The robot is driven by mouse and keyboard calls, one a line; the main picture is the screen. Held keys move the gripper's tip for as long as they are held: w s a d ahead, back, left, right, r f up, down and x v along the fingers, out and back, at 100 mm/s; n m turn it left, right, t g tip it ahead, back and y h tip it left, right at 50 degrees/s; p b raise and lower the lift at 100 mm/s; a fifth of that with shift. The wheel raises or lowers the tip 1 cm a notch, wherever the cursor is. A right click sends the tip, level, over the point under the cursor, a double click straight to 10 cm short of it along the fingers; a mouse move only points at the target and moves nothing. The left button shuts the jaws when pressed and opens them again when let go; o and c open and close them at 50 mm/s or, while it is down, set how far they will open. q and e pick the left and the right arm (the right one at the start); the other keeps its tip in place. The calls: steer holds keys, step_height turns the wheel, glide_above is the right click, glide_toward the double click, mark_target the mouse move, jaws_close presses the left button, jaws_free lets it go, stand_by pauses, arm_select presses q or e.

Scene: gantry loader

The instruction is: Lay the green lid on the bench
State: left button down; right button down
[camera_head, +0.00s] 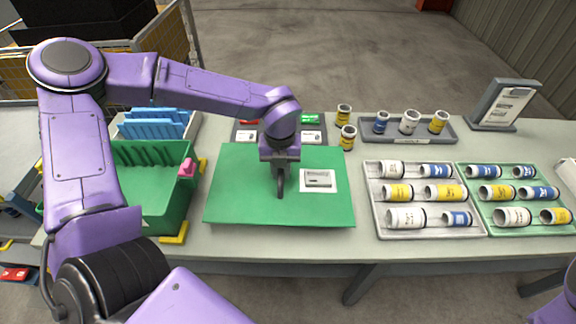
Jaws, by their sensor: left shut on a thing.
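The green lid (245,205) is a flat green panel with a white label (318,180) on its right part. It is level over the middle of the bench (320,243), right of the open green crate (170,205). I cannot tell whether it touches the bench or is held slightly above it. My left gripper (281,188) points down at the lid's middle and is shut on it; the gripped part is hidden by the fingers. My right gripper is out of view; only a bit of my right arm shows at the lower right.
Dark holders with a red piece (248,120) and a green piece (310,119) are behind the lid. Two yellow-banded cans stand near its back right corner. A grey tray (430,232) and a green tray (490,232) of cans lie right. Bare bench shows along the front.

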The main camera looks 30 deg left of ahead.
arm_select(q)
steer(key=shift+f, duration=0.2)
steer(key=shift+s+f+b, duration=0.1)
steer(key=shift+f+b, duration=0.55)
steer(key=shift+b, duration=0.1)
step_height(320, 180, down, 4)
steer(key=b, duration=0.3)
steer(key=shift+f+b, duration=0.9)
steer(key=shift+f, duration=0.15)
steer(key=shift+d+r+p, duration=0.1)
steer(key=shift+d+p, duration=0.05)
steer(key=shift+p, duration=0.25)
steer(key=shift+f+b, duration=0.3)
steer(key=shift+f, duration=0.25)
steer(key=c, duration=0.9)
jaws_free()
